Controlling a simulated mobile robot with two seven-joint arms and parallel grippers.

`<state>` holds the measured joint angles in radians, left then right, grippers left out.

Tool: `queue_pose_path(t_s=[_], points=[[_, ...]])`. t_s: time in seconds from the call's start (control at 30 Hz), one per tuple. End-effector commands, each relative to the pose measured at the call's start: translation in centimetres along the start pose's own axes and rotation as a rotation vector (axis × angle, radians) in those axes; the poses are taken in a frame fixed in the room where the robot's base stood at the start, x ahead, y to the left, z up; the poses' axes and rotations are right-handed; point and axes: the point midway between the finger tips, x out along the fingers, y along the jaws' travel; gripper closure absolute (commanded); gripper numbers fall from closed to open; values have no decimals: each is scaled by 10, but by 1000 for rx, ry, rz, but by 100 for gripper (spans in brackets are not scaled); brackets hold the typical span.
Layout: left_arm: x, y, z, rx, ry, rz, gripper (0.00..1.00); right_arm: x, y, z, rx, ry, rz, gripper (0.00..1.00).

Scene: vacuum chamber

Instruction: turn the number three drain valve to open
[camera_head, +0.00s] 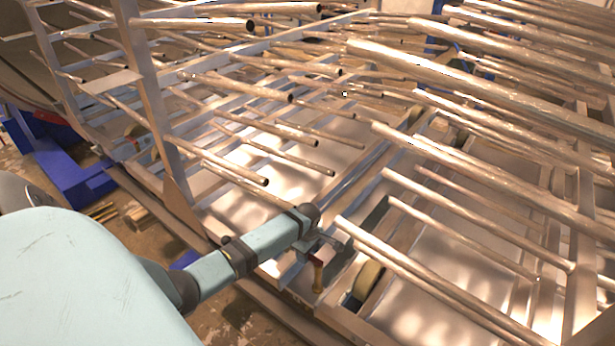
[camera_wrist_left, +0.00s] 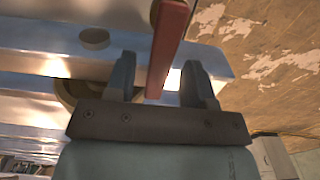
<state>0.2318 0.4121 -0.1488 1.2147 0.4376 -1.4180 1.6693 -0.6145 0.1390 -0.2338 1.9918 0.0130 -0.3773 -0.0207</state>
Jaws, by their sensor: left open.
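A red lever handle (camera_head: 318,275), apparently a drain valve's, hangs below the end of my left arm in the head view. In the left wrist view the red handle (camera_wrist_left: 170,45) is a long flat bar entering from the top, its lower end between my fingers. My left gripper (camera_wrist_left: 159,65) is open, one finger on each side of the handle, with gaps visible. In the head view my left gripper (camera_head: 322,243) is small and partly hidden by its own wrist. No valve number is readable, and the valve body is mostly hidden. My right gripper is not in view.
A metal frame beam (camera_wrist_left: 75,40) with a round hole runs close behind the fingers. A tan wheel (camera_head: 368,281) sits right of the gripper in the head view. Long pipes (camera_head: 430,275) project close by. A metal upright (camera_head: 150,90) stands left. Worn floor (camera_wrist_left: 270,60) shows beyond the beam.

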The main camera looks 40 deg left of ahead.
Motion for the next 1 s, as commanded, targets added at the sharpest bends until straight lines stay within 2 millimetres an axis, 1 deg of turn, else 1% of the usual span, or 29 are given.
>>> queue_pose_path(t_s=[0.03,0.07,0.1,0.17,0.2,0.27,0.47,0.67,0.87,1.0], points=[[0,0,0,0,0,0,51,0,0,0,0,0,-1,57],[0,0,0,0,0,0,53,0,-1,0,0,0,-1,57],[0,0,0,0,0,0,63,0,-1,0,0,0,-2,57],[0,0,0,0,0,0,76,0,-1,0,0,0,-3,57],[0,0,0,0,0,0,86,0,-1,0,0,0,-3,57],[0,0,0,0,0,0,99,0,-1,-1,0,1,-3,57],[-1,0,0,-3,-1,0,100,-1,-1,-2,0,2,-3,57],[-3,-2,2,-43,-3,-2,100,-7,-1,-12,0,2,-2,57],[-6,-7,4,-152,-5,-4,100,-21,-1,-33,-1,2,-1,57],[-7,-8,12,-261,-7,-4,100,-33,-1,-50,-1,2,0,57]])
